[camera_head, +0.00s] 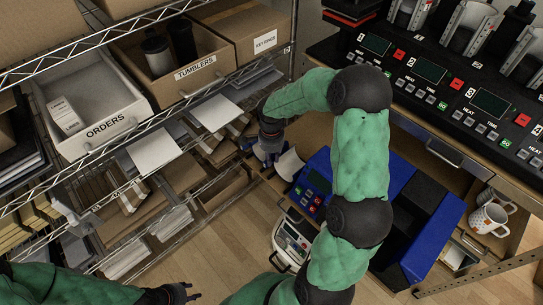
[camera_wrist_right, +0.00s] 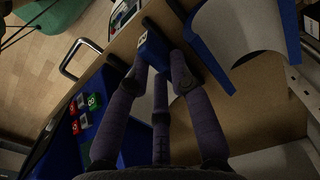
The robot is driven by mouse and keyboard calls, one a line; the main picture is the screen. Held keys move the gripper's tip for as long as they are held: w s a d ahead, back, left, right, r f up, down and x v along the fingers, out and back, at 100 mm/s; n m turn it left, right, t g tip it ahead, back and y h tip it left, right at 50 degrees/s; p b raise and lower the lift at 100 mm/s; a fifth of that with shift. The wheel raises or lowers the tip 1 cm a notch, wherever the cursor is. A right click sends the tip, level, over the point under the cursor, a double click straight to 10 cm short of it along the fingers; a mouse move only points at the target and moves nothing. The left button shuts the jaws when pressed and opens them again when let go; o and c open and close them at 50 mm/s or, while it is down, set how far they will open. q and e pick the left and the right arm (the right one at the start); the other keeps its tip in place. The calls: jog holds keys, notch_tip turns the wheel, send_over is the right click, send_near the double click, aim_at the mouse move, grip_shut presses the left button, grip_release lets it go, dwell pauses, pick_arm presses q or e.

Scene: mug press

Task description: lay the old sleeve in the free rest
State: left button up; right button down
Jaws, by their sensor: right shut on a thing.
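My right gripper (camera_head: 268,150) is low beside the shelf, left of the blue press (camera_head: 318,178). In the right wrist view its fingers (camera_wrist_right: 155,68) are closed around a small blue block (camera_wrist_right: 152,46) with a white label. A curved white sheet with blue edges (camera_wrist_right: 240,28), sleeve-like, lies just beyond the fingers. I cannot tell whether the block is joined to it. A pale curved piece (camera_head: 289,164) shows beside the gripper in the head view. My left gripper (camera_head: 178,294) is at the bottom edge, and its opening is unclear. I cannot make out the free rest.
Wire shelving at left holds an orders bin (camera_head: 92,108), a tumblers box (camera_head: 172,62) and flat stock. Heater stations (camera_head: 450,75) stand at upper right. White mugs (camera_head: 489,218) are at right. A white device (camera_head: 292,238) is below the press. Floor shows at bottom centre.

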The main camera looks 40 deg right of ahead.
jog(key=shift+f, duration=0.6)
grip_release()
dwell(0.3)
jog(key=shift+r, duration=0.15)
dwell(0.6)
notch_tip(320, 180, up, 8)
jog(key=p, duration=0.4)
dwell(1.2)
dwell(0.4)
